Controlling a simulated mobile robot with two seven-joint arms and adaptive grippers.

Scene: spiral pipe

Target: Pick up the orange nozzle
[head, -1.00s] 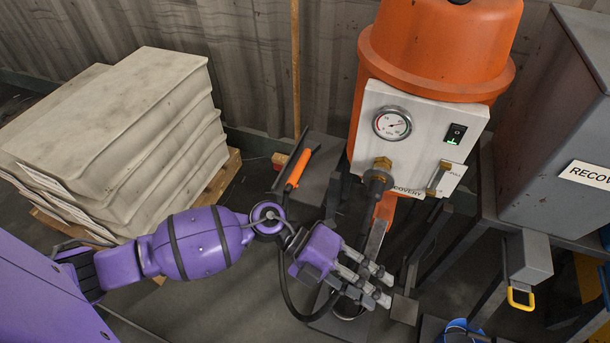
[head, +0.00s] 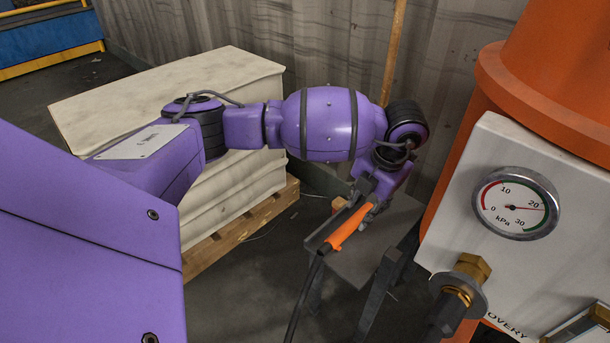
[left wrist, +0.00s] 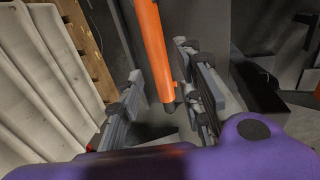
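The orange nozzle (head: 348,228) rests on a dark holder on a small grey stand (head: 372,258), with a black hose (head: 302,298) running down from its lower end. My left gripper (head: 368,205) is at the nozzle's upper end in the head view, where its fingers are partly hidden. In the left wrist view the gripper (left wrist: 160,70) is open, with one finger on each side of the nozzle (left wrist: 153,45). A gap shows between the nozzle and both fingers. My right gripper is in neither current view.
A pallet (head: 240,228) stacked with pale sacks (head: 170,85) stands left of the stand. An orange tank (head: 555,75) with a gauge panel (head: 578,205) is close on the right. A corrugated wall (head: 300,30) and upright wooden pole (head: 394,50) are behind.

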